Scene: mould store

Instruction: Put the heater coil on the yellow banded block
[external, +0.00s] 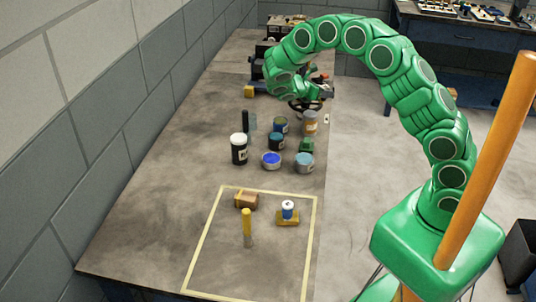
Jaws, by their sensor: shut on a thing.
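My gripper (305,98) is at the far end of the bench, under the curled end of my green arm, which hides most of it. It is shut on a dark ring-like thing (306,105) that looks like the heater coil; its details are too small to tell. In the taped area at the near end lie a brown block with some yellow (246,201) and a yellowish block (288,221). A small white and blue cylinder (288,210) stands on the yellowish block. I cannot tell which block is the yellow banded one. My gripper is far from both.
A yellow post on a grey foot (247,225) stands between the blocks and the front. Several tins and jars, including a black jar (239,150) and a blue-topped tin (271,161), stand mid-bench. The tape outline (208,238) encloses much bare surface. A wall (100,125) borders the left.

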